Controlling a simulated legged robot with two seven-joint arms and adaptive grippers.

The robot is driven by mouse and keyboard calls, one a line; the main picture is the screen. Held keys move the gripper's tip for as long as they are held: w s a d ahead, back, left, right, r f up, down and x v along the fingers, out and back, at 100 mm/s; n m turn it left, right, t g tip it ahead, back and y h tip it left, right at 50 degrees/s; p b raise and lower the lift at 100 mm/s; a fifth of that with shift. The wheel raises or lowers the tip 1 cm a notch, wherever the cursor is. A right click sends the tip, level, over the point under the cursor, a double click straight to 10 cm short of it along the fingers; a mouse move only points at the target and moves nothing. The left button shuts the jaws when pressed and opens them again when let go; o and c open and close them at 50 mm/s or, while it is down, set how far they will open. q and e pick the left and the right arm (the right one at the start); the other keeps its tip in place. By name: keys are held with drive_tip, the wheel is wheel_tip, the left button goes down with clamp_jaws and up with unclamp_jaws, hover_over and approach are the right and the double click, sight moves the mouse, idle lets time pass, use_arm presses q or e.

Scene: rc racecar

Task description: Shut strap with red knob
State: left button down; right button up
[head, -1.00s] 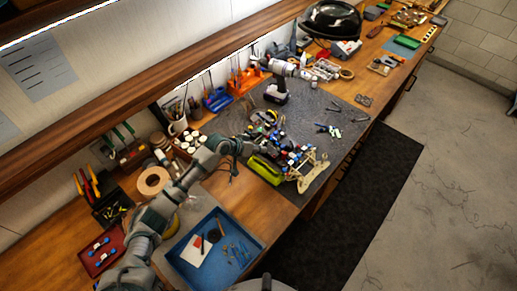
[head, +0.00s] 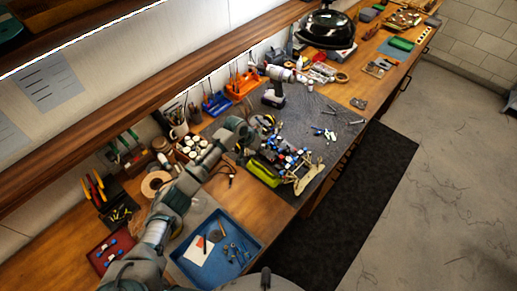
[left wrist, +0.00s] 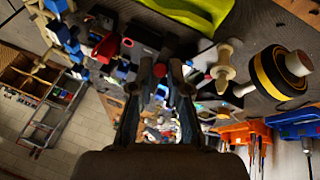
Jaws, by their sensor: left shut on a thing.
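The RC racecar (head: 290,160) stands on the dark mat, with a yellow-green body panel (head: 263,172) along its near-left side. Blue and black chassis parts (left wrist: 70,40) and a black block (left wrist: 140,38) fill the upper left of the left wrist view. My left gripper (left wrist: 160,74) has its fingertips close together below the black block, shut on a small red piece that looks like the red knob (left wrist: 160,70). The fingers mostly hide it. The strap cannot be made out clearly. In the head view my left gripper (head: 256,142) reaches the car's far-left side. My right gripper is out of view.
A black-and-yellow roll (left wrist: 278,73) and a pale spool-shaped part (left wrist: 224,66) lie near the gripper. A drill (head: 274,92), orange rack (head: 242,84) and blue rack (head: 216,103) stand behind. A blue tray (head: 258,250) is at front left.

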use_arm(q)
drive_tip(key=shift+w+d+g+y+b, duration=0.25)
drive_tip(key=shift+w+g+y+b, duration=0.1)
drive_tip(key=shift+g+y, duration=0.45)
drive_tip(key=c, duration=1.4)
unclamp_jaws()
drive_tip(key=shift+w, duration=0.1)
drive_tip(key=w+v, duration=0.1)
drive_tip(key=v, duration=1)
drive_tip(key=shift+s+r, duration=0.35)
drive_tip(key=shift+a, duration=0.1)
